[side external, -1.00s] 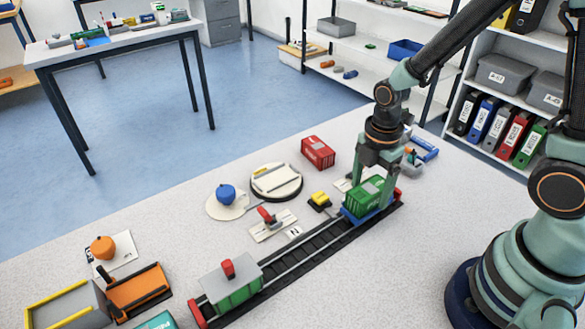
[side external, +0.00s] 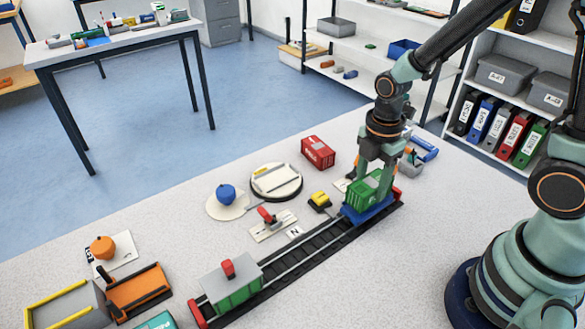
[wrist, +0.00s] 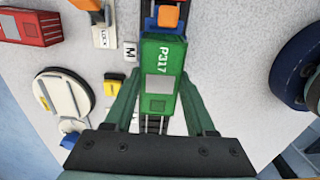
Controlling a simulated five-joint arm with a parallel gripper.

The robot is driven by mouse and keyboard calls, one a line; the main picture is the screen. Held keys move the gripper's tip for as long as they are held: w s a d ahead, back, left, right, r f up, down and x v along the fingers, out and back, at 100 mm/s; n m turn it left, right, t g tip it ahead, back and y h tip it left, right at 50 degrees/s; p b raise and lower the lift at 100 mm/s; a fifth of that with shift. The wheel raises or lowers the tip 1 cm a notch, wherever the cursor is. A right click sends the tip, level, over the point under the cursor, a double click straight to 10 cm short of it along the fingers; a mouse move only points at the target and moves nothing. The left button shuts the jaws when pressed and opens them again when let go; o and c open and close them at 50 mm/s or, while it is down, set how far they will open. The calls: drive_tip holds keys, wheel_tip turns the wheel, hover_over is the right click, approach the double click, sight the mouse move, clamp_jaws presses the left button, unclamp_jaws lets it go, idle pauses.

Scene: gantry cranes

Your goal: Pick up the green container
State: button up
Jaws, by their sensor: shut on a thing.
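The green container (side external: 366,189), marked P317 in the wrist view (wrist: 165,85), is between the fingers of my gripper (side external: 374,176). The gripper is shut on its two long sides, and it also shows in the wrist view (wrist: 161,100). The container is upright, just above a blue wagon (side external: 368,215) on the dark track. The small gap beneath it is hard to make out. Parts of the container's sides are hidden by the fingers.
A red container (side external: 318,152) stands behind the track, near a round turntable (side external: 288,186). A yellow-and-black block (side external: 320,201) and a red lever (side external: 268,215) are beside the track. A grey-and-green wagon (side external: 240,290) stands at the track's near end.

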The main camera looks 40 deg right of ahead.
sight(372, 182)
drive_tip(key=shift+r, duration=2.9)
